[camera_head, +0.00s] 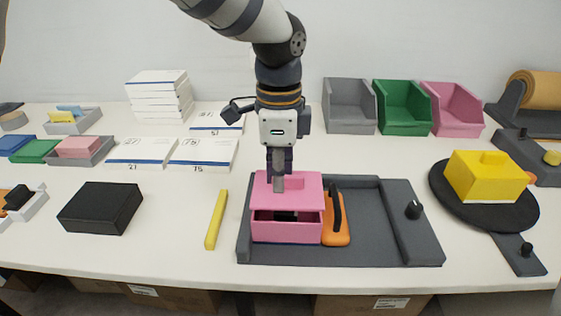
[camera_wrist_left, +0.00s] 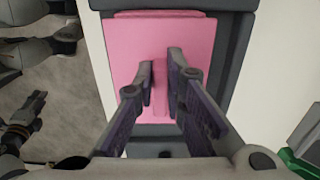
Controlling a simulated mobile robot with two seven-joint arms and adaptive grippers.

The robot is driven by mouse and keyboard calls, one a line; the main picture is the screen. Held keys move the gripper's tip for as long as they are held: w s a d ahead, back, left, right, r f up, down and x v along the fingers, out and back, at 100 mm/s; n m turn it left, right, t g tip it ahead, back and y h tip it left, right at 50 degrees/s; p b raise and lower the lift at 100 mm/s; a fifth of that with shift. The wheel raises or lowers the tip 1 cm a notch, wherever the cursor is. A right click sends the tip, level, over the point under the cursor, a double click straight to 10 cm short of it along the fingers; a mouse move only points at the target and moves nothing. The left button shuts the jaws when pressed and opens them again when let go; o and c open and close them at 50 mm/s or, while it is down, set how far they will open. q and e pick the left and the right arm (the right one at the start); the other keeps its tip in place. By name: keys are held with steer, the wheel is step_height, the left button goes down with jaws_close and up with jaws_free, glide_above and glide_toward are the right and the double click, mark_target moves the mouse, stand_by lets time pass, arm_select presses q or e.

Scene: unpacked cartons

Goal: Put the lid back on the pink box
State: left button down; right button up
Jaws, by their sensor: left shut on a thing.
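The pink box (camera_head: 287,232) stands upright at the left end of a dark grey tray (camera_head: 374,215), its dark inside showing through a gap at the front. Its pink lid (camera_head: 303,192) is over the box, with that gap between lid and box. My left gripper (camera_head: 279,184) comes down from above and is shut on the lid's raised handle. In the left wrist view the lid (camera_wrist_left: 128,50) fills the middle, with the handle between the fingertips (camera_wrist_left: 162,78). Whether the lid touches the box's rear edge is hidden.
A yellow bar (camera_head: 216,220) and a black box (camera_head: 100,208) lie to the left. A yellow box (camera_head: 486,176) sits on a black round plate at right. Grey, green and pink bins stand behind.

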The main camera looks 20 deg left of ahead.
arm_select(q)
steer(key=shift+f, duration=0.35)
steer(key=shift+f, duration=0.1)
steer(key=shift+f, duration=1.05)
steer(key=c, duration=1.6)
jaws_free()
step_height(320, 180, up, 12)
steer(key=shift+r, duration=0.1)
